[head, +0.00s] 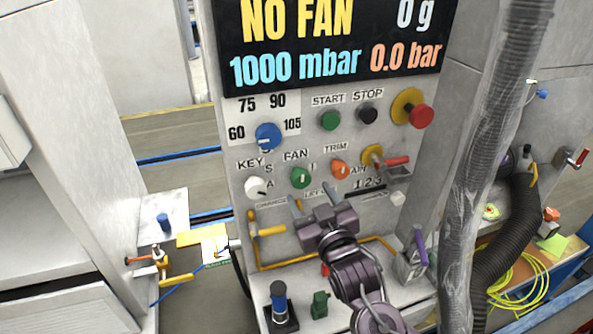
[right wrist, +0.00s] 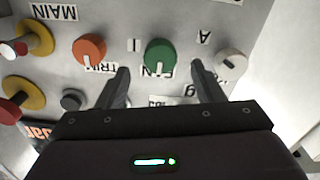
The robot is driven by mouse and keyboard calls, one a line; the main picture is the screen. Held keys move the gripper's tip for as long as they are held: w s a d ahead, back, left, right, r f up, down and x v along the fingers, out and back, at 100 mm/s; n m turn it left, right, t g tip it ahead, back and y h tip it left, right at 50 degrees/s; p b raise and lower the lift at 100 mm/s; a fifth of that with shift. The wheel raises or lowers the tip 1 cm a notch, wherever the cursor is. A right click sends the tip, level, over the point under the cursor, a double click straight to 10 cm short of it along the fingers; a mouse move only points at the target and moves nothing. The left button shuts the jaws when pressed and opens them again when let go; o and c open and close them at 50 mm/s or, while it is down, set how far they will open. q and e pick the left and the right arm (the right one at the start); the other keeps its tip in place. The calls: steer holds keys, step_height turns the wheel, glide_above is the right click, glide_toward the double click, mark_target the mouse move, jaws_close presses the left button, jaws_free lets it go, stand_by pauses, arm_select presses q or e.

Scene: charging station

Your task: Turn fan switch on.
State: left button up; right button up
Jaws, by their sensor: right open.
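The fan switch is a green round knob (head: 300,177) under the FAN label on the grey control panel (head: 240,215). The same green knob (right wrist: 160,53) shows in the right wrist view, with a pale mark on it. My right gripper (head: 315,198) is open in front of the panel, just below the knob in the head view. In the right wrist view the fingertips of the right gripper (right wrist: 159,67) lie on either side of the knob's lower part, with gaps on both sides. Whether they reach its depth I cannot tell. The display (head: 330,40) reads NO FAN. My left gripper is not in view.
A white KEY knob (head: 256,187) and an orange TRIM knob (head: 340,169) flank the green one. Above are a blue dial (head: 268,137), a green START button (head: 330,120) and a red button (head: 421,116). A thick hose (head: 495,130) hangs at the right.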

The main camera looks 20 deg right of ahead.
mark_target(302, 182)
steer(key=w, duration=0.2)
steer(key=w+p, duration=0.1)
steer(key=shift+w+r, duration=0.3)
steer(key=shift+w+a+f+p, duration=0.1)
steer(key=shift+w+p, duration=0.05)
steer(key=shift+w, duration=0.4)
steer(key=shift+w+a+f+p, duration=0.1)
steer(key=shift+w+p, duration=0.05)
steer(key=shift+w, duration=0.4)
steer(key=shift+w+d, duration=0.1)
steer(key=shift+w, duration=0.15)
steer(key=c, duration=1)
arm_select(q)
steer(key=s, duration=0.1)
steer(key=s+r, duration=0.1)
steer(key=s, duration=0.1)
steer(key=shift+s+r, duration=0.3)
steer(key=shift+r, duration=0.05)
arm_select(e)
steer(key=shift+o, duration=0.2)
steer(key=shift+f, duration=0.1)
